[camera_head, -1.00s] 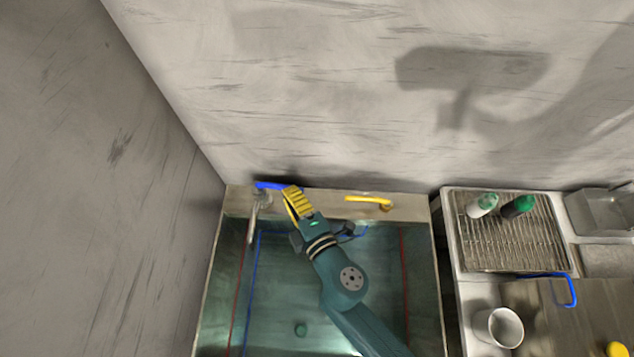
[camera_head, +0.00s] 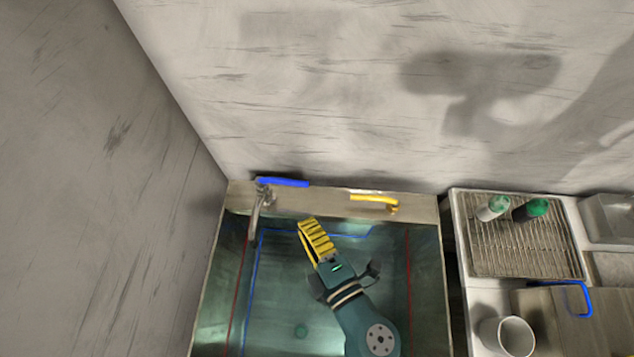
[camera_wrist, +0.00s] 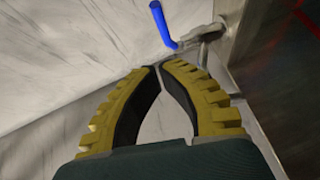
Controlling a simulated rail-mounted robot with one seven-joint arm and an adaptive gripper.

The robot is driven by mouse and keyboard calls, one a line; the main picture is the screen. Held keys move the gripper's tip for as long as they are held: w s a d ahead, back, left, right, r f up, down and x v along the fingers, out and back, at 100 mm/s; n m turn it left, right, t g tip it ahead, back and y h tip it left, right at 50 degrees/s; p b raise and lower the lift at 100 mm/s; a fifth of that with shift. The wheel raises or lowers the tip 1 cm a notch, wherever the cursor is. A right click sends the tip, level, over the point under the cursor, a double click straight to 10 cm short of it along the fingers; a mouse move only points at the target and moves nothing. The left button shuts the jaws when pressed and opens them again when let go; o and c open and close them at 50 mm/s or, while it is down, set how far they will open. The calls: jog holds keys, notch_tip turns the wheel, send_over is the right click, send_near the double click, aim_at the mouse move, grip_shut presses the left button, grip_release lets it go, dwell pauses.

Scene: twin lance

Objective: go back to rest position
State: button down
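My gripper (camera_head: 307,222) has yellow ribbed fingers and is over the sink basin in the head view, below and right of the blue lever (camera_head: 284,182). In the wrist view its fingertips (camera_wrist: 157,68) meet, with only a narrow lens-shaped gap behind them, and nothing is held there. The blue lever (camera_wrist: 162,25) also shows in the wrist view, ahead of the fingertips and apart from them. It joins the metal faucet (camera_head: 257,212) at the sink's back left corner.
A yellow lever (camera_head: 373,198) sits on the sink's back ledge. To the right are a wire rack (camera_head: 520,250) with two bottles and a white cup (camera_head: 508,337). Walls close off the back and left.

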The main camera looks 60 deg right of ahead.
jog(key=v, duration=0.3)
jog(key=shift+s+r+b, duration=0.1)
jog(key=shift+s+b, duration=0.2)
jog(key=shift+s, duration=0.1)
jog(key=w+r+m+t+h, duration=0.1)
jog(key=w+r+m+t, duration=0.35)
jog(key=r, duration=0.95)
jog(key=w+r+m+t+h, duration=0.15)
jog(key=w+r+m, duration=0.45)
jog(key=r, duration=0.9)
jog(key=w+a+r+n+t+y+p, duration=0.1)
jog(key=w+a+r+y, duration=0.2)
jog(key=a+y, duration=0.25)
jog(key=w+a+r+t+y+p, duration=0.1)
jog(key=w+a+r+t+y, duration=0.1)
jog(key=w+a+r+y, duration=0.3)
notch_tip(320, 180, up, 29)
jog(key=s+d+p, duration=0.1)
jog(key=s+p, duration=0.1)
jog(key=p, duration=2.8)
jog(key=shift+r+y, duration=0.2)
jog(key=shift+y, duration=0.2)
